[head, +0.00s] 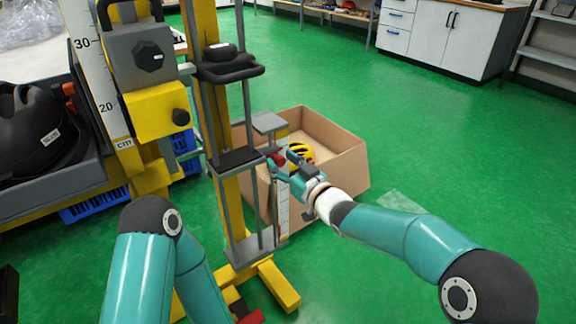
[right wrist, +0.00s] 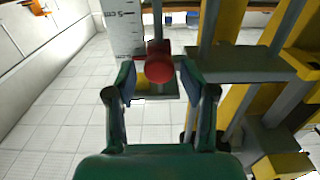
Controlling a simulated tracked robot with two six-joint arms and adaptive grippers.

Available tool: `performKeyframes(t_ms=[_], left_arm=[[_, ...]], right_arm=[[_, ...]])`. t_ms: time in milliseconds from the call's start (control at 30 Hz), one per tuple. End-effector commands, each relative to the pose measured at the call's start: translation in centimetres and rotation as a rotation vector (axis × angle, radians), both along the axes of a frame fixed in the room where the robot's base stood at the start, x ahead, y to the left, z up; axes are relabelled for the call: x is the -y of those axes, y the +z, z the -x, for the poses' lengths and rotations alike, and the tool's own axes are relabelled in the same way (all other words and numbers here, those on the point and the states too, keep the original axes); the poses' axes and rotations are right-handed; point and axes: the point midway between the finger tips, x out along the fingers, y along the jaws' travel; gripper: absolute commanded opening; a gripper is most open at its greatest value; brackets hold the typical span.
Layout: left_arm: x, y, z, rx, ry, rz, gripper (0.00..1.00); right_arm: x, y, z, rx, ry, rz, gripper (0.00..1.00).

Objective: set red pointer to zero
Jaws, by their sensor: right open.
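The red pointer (head: 277,160) sits on the drop tower beside a narrow white scale (head: 283,208). In the right wrist view the red pointer (right wrist: 159,64) is a round red knob, roughly centred between the fingertips, and the scale (right wrist: 125,28) rises behind it to its left, with a 5 and cm marks. My right gripper (head: 279,168) is at the pointer with its fingers apart; in the right wrist view the open fingers (right wrist: 158,82) stand on either side just below the knob. Contact cannot be told. My left arm shows at lower left; its gripper is out of sight.
The tower's yellow post (head: 206,60), grey rods and dark plate (head: 235,159) stand close left of my right gripper. A cardboard box (head: 345,160) with a yellow helmet (head: 301,152) is behind it. Green floor (head: 420,130) is open to the right.

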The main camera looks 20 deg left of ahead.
Motion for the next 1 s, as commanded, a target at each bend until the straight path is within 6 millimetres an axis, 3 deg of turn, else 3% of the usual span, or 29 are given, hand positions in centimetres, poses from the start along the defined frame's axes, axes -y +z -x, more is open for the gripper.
performKeyframes(t_ms=[267, 633, 1000], left_arm=[[0.0, 0.0, 0.0, 0.0, 0.0, 0.0, 0.54], [0.0, 0.0, 0.0, 0.0, 0.0, 0.0, 0.54], [0.0, 0.0, 0.0, 0.0, 0.0, 0.0, 0.54]], right_arm=[[1.6, 0.0, 1.3, -0.001, 0.001, 0.001, 0.54], [5.5, 0.0, 4.2, 0.001, -0.002, -0.002, 0.54], [6.3, 0.0, 4.9, 0.001, 0.0, -0.002, 0.54]])
